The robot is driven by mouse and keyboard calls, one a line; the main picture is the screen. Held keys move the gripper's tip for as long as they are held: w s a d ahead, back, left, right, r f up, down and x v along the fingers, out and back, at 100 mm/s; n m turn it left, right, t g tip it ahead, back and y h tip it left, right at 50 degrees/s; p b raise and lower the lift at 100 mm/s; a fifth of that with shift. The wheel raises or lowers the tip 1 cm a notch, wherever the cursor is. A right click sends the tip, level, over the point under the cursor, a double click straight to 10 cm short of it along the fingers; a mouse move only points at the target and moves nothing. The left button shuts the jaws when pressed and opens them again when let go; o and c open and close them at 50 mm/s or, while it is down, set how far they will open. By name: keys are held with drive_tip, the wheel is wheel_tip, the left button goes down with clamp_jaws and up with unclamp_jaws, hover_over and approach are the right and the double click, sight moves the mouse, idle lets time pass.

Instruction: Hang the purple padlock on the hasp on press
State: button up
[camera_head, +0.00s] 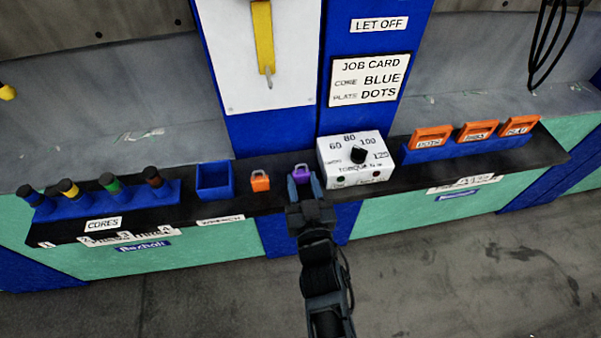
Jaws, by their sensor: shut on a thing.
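The purple padlock (301,172) is between the fingers of my gripper (304,184), at the front of the dark shelf. My gripper is shut on it, and the fingers hide its lower part. I cannot tell whether the padlock still touches the shelf. On the white press panel above, a yellow lever (263,37) points down, with a small grey metal piece (268,82) at its lower end that may be the hasp. The padlock is below and to the right of that piece, apart from it.
An orange padlock (260,181) stands just left of my gripper, beside an empty blue bin (215,181). A white torque box (355,160) stands close on the right. Coloured cores (112,184) stand far left; orange plates (478,131) stand in a blue rack at right.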

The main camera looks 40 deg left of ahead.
drive_tip(key=shift+r+p, duration=1.15)
drive_tip(key=shift+r, duration=0.35)
